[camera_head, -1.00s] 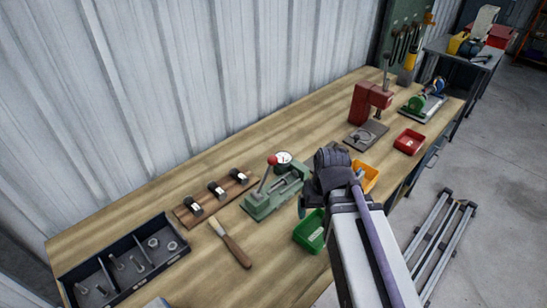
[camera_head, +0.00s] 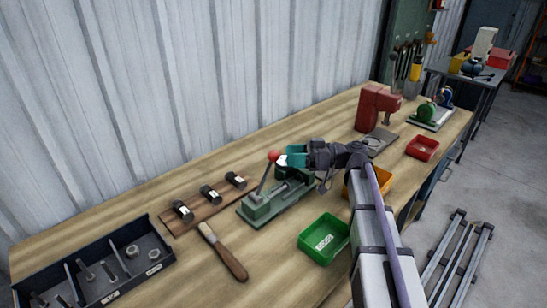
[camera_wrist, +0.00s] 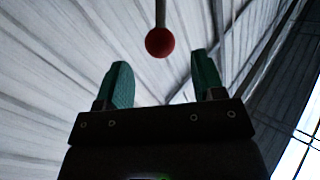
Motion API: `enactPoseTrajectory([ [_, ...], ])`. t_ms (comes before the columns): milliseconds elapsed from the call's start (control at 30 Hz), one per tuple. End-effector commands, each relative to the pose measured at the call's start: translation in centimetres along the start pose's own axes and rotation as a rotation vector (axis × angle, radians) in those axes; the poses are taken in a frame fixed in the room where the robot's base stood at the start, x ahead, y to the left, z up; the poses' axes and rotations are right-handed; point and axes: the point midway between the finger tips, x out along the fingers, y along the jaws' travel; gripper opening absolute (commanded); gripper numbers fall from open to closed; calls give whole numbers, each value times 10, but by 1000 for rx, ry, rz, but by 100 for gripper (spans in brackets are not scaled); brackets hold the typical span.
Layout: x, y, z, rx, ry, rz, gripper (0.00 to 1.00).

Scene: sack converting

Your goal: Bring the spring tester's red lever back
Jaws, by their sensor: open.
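The green spring tester (camera_head: 272,201) stands on the wooden bench. Its lever (camera_head: 264,177) rises from the left part of the body, leans a little right and ends in a red ball knob (camera_head: 274,156). My gripper (camera_head: 284,158) is at knob height, close to the knob on its right, and hides the tester's dial. In the wrist view the red knob (camera_wrist: 160,42) lies beyond the open green fingertips (camera_wrist: 160,80), roughly centred between them.
A red press (camera_head: 375,108) stands behind, by the corrugated wall.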

Motion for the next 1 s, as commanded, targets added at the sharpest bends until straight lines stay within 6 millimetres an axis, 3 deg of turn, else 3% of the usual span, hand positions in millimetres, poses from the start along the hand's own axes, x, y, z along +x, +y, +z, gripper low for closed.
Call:
enactPoseTrajectory([
  [100,28,-1,0,1,-1,-4,63],
  [233,49,0,0,1,-1,-2,63],
  [567,57,0,0,1,-1,0,63],
  [1000,57,0,0,1,-1,0,21],
])
